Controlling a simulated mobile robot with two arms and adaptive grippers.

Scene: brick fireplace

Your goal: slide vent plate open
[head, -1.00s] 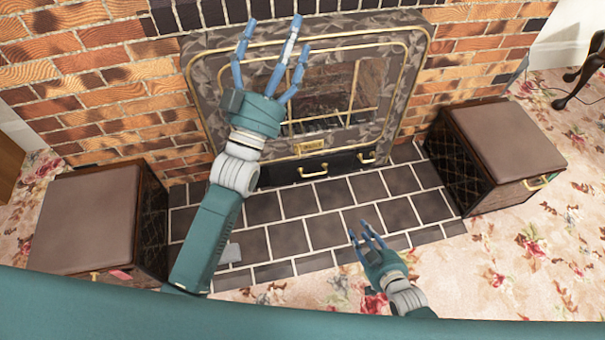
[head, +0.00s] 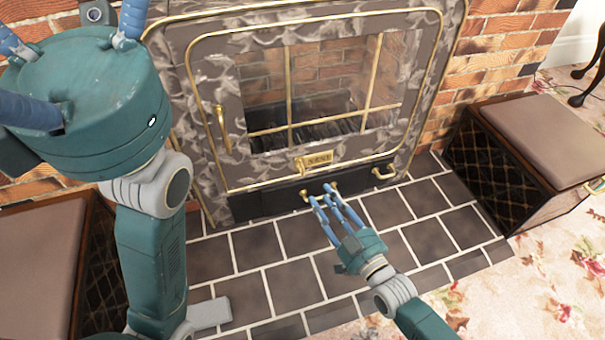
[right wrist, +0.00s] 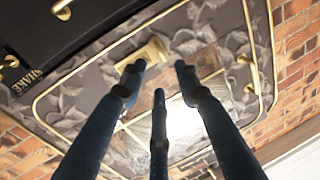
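The brass vent plate (head: 313,159) is on the lower frame of the stove's front, below the glass, with a small upright brass tab at its left end. It also shows in the right wrist view (right wrist: 148,54), just beyond my fingertips. My right gripper (head: 325,195) is open and empty, its three fingers spread toward the stove, in front of the black lower panel and below the plate in the head view. In the right wrist view its fingers (right wrist: 158,76) appear apart. My left gripper (head: 90,40) is raised at the upper left, its spread fingers partly cut off by the frame.
The stove door has a brass handle (head: 221,128) at left. A brass pull (head: 383,172) sits on the black panel (head: 260,203). Cushioned boxes stand left (head: 35,260) and right (head: 530,135). Dark hearth tiles (head: 300,240) are mostly clear.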

